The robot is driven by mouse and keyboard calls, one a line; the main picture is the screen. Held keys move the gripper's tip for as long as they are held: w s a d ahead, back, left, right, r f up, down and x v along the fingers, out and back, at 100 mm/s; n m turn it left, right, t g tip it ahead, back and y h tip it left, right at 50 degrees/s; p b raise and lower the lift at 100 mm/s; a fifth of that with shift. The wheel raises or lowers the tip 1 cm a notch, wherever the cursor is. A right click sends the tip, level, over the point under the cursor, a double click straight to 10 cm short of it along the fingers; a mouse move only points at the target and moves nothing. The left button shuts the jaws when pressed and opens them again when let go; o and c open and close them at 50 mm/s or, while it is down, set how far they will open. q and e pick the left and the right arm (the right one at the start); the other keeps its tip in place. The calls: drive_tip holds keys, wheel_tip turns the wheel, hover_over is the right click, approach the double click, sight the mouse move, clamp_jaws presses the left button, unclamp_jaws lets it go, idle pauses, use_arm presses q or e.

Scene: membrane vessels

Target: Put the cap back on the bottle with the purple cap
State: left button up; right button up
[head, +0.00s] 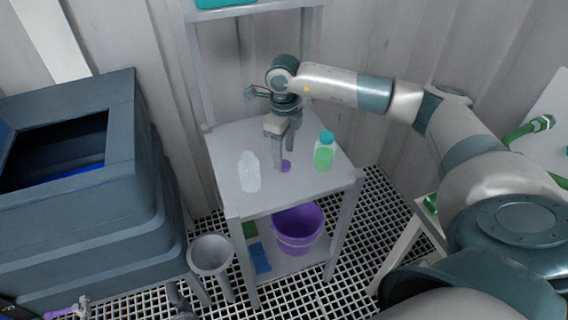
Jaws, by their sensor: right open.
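A clear, open-topped bottle (249,174) stands upright at the left of the top of a small grey stand (300,197). A small purple cap (286,166) lies on the stand top, to the right of the clear bottle and apart from it. My right gripper (284,158) points down at the cap with its fingers open. One finger partly overlaps the cap in the view; I cannot tell whether they touch. My left gripper is not in view.
A green bottle with a teal cap (324,153) stands right of my right gripper, close by. A purple bucket (298,230) sits on the lower shelf. A large dark bin (130,160) stands at left, with a grey funnel-like vessel (211,254) beside it. The stand top's front is clear.

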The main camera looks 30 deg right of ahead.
sight(284, 164)
drive_tip(key=shift+f+p, duration=0.35)
drive_tip(key=shift+f, duration=1.3)
drive_tip(key=c, duration=1.1)
